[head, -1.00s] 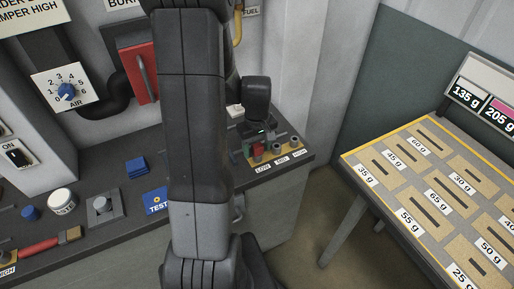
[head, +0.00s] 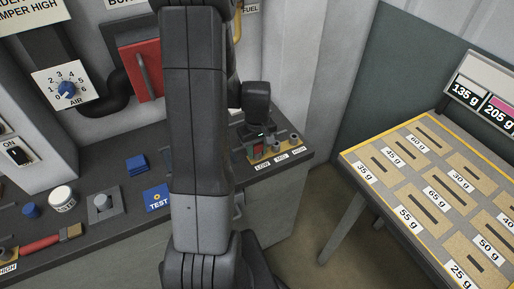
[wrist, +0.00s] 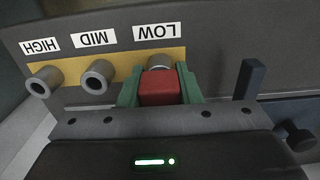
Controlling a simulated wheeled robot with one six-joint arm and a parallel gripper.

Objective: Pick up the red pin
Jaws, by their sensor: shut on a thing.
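The red pin (wrist: 158,89) is a small red block between my green fingertips in the wrist view. It sits right at the socket labelled LOW, whose grey rim (wrist: 160,62) shows just behind it; I cannot tell whether it is still inside the socket. My gripper (wrist: 158,98) is shut on the pin, with a green finger on each side. In the head view my gripper (head: 258,131) is over the same end of the bench, and a bit of the red pin (head: 258,147) shows below it.
The empty MID socket (wrist: 97,76) and HIGH socket (wrist: 45,81) stand beside the pin on a yellow strip. A dark upright post (wrist: 250,80) is on the other side. The weight board (head: 365,163) stands to the right, across a gap of floor.

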